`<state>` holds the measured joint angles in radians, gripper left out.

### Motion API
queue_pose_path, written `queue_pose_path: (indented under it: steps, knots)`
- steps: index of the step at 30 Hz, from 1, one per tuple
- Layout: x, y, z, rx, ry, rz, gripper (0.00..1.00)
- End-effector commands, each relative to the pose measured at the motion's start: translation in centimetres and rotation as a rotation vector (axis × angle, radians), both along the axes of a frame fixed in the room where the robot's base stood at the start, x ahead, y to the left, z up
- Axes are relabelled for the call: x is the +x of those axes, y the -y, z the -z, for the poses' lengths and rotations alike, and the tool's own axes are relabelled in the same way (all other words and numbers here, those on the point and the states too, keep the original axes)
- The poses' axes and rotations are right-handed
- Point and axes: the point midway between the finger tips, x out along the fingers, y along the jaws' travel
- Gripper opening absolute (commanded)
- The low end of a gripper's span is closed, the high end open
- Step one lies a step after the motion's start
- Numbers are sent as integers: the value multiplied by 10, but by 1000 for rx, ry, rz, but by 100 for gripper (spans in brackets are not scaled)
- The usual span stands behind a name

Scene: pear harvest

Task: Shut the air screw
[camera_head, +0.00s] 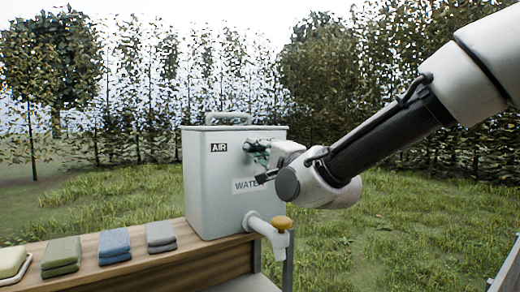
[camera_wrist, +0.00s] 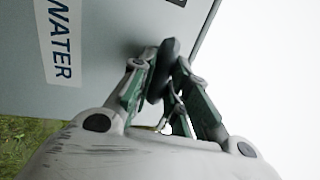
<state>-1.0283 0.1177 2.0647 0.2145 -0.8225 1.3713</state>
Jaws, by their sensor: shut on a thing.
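A pale grey water container (camera_head: 212,185) stands upright on the wooden bench, with an AIR label near its top and a WATER label lower on its front. My gripper (camera_head: 262,146) reaches its front from the right, beside the AIR label. In the wrist view my gripper (camera_wrist: 160,82) has its two green-lined fingers closed around a dark rounded knob, the air screw (camera_wrist: 167,56), against the container wall. In the head view the fingers largely hide the screw. How far the screw is turned cannot be seen.
A white tap with an orange-yellow knob (camera_head: 282,223) sticks out low on the container's front. Folded cloths in green (camera_head: 61,256), blue (camera_head: 114,245) and grey (camera_head: 160,236) lie on the bench (camera_head: 195,262), with a pale item on a tray (camera_head: 13,264). Grass and trees lie behind.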

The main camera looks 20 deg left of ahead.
Motion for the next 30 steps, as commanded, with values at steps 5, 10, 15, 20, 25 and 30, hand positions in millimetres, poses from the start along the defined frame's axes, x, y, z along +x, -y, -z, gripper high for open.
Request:
queue_pose_path:
  steps: [5, 10, 15, 20, 25, 30]
  knots:
    - [1, 1, 1, 19, -24, 2, 0]
    - [1, 1, 1, 24, -30, 3, 0]
    - [1, 1, 1, 24, -30, 3, 0]
    - [1, 1, 1, 24, -30, 3, 30]
    - [0, 0, 1, 23, -29, 2, 39]
    - [0, 1, 0, 23, -28, 1, 39]
